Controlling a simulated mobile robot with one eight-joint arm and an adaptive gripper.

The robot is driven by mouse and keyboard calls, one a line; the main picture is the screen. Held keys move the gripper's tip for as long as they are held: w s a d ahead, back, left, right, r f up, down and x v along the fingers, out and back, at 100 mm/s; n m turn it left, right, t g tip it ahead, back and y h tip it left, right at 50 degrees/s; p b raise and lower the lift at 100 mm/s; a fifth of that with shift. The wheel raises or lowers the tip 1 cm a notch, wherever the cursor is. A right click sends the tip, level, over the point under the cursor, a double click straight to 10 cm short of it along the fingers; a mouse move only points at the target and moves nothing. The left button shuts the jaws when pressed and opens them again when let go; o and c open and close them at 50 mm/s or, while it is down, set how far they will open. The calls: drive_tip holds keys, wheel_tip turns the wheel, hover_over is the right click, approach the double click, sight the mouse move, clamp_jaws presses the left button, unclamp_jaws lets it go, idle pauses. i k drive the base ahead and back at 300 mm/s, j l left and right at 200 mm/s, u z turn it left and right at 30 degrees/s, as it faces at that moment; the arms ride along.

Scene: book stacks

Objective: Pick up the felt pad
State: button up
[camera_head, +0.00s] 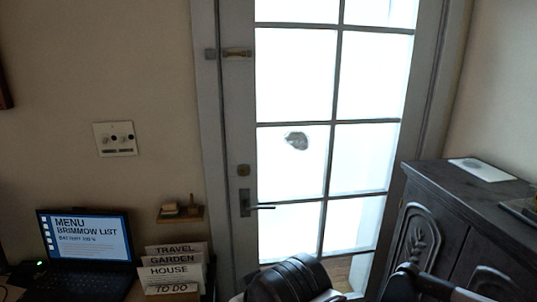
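I cannot make out a felt pad for certain. A flat pale sheet with a grey oval on it (482,169) lies on top of the dark carved cabinet (437,192) at the right; it may be the pad, but it is too small to tell. Black parts of my own arm show along the bottom edge. The smaller black part at the bottom right, in front of the cabinet, looks like part of my gripper (420,283). Its fingertips are cut off or hidden, so I cannot see whether it is open or holds anything.
A glazed door (248,150) with a lever handle stands ahead, a grey blotch (297,140) showing in its glass. At lower left are a laptop (86,240), labelled folders (172,270) and a small wall shelf (180,214). Another dark item (522,207) is at the cabinet's right.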

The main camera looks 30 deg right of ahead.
sight(169, 209)
drive_tip(key=i+l+u, duration=0.35)
drive_tip(key=i+l, duration=0.2)
drive_tip(key=i+l+u, duration=0.3)
drive_tip(key=i+l, duration=0.35)
drive_tip(key=l, duration=0.15)
